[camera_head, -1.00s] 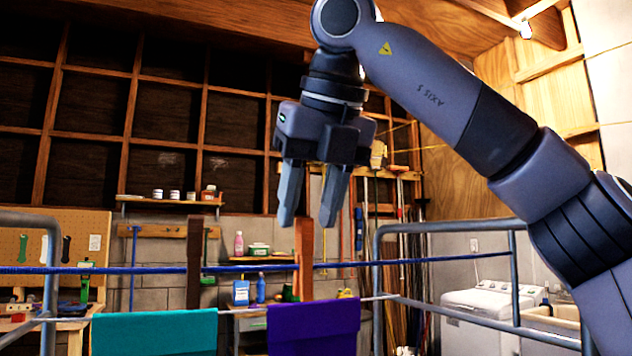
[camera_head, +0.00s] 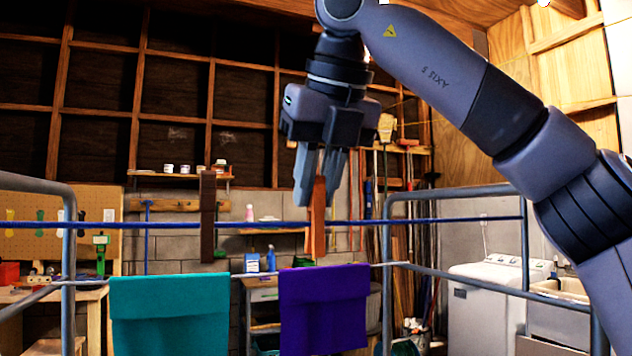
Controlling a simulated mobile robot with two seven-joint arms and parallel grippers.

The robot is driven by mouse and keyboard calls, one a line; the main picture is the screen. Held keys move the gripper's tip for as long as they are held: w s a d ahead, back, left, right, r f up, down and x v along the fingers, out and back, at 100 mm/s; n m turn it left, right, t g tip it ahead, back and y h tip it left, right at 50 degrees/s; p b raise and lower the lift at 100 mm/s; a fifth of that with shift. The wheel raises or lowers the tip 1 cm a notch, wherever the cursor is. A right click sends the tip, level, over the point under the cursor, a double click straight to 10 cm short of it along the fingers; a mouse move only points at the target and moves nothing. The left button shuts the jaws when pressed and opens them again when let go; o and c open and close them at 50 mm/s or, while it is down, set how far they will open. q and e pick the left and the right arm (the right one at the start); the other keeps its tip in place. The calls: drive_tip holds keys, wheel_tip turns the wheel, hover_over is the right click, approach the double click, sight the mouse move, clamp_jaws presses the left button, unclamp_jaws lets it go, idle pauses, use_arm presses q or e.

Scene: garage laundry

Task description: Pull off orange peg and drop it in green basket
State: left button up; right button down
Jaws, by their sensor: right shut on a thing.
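The orange peg (camera_head: 317,230) straddles the blue line (camera_head: 450,220) and leans slightly. My right gripper (camera_head: 318,188) comes down from above and is shut on the peg's upper part, with its fingers on either side. The peg's lower end shows below the line. My left gripper is not in view. I cannot clearly make out a green basket; a small part of something greenish (camera_head: 268,346) shows low between the towels, too little to identify.
A dark brown peg (camera_head: 208,218) stands on the same line to the left. A teal towel (camera_head: 168,315) and a purple towel (camera_head: 323,310) hang on a lower white line. Grey metal frames (camera_head: 388,270) flank the lines. A white washer (camera_head: 490,300) stands at right.

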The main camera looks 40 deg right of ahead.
drive_tip(key=shift+r+p, duration=1.05)
drive_tip(key=shift+r, duration=1.95)
